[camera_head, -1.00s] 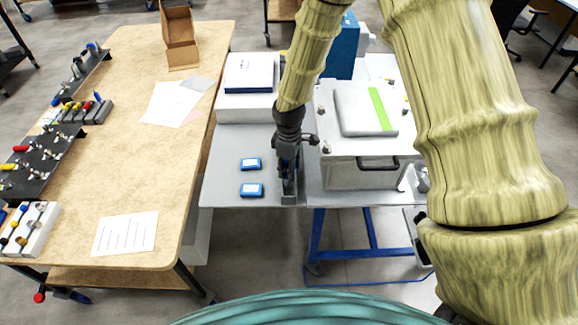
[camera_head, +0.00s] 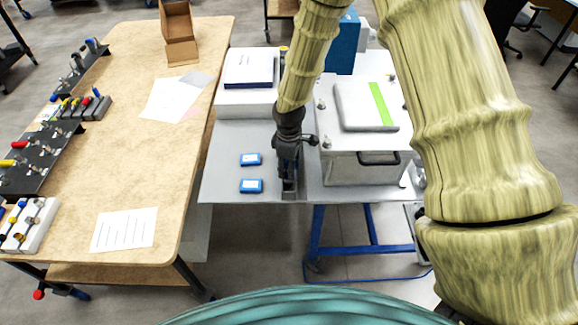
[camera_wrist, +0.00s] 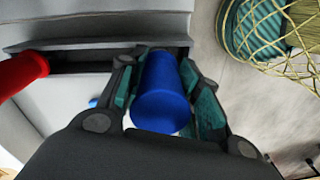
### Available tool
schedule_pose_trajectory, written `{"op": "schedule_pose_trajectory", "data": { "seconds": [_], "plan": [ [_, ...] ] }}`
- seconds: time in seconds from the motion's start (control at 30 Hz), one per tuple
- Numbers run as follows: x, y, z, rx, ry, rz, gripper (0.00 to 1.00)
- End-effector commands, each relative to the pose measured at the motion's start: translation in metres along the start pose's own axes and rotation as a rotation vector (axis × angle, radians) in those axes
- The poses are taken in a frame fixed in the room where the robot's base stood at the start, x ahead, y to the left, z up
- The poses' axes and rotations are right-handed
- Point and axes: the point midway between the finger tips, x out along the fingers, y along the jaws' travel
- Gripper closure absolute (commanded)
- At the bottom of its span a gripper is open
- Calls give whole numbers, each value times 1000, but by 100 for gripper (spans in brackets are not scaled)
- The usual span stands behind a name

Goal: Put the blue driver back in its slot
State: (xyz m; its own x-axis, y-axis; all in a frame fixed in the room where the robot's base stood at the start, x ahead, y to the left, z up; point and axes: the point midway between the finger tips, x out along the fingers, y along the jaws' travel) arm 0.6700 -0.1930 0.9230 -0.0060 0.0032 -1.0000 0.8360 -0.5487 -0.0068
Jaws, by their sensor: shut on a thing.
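My gripper (camera_wrist: 160,95) is shut on the blue driver (camera_wrist: 160,105), its fingers on both sides of the round blue handle in the wrist view. The handle's end faces the camera, and its shaft and tip are hidden. A grey tray or holder with a raised rim (camera_wrist: 100,45) lies beyond the handle; I cannot tell whether the driver is in a slot there. A red handle (camera_wrist: 22,72) stands to the left. In the head view my gripper (camera_head: 289,165) is low over the front of the grey bench (camera_head: 228,185); the driver cannot be made out there.
Two small blue boxes (camera_head: 251,159) lie left of my gripper on the bench. A lidded grey-white case (camera_head: 365,165) stands close on its right, and a white box (camera_head: 247,100) behind. The wooden table (camera_head: 150,170) at left holds tool racks (camera_head: 40,160) and papers.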

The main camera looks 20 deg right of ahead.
Motion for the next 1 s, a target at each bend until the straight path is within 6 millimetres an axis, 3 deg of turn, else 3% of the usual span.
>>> {"op": "schedule_pose_trajectory", "data": {
  "seconds": [1.0],
  "plan": [
    [24,0,0,0,0,0,100]
  ]
}}
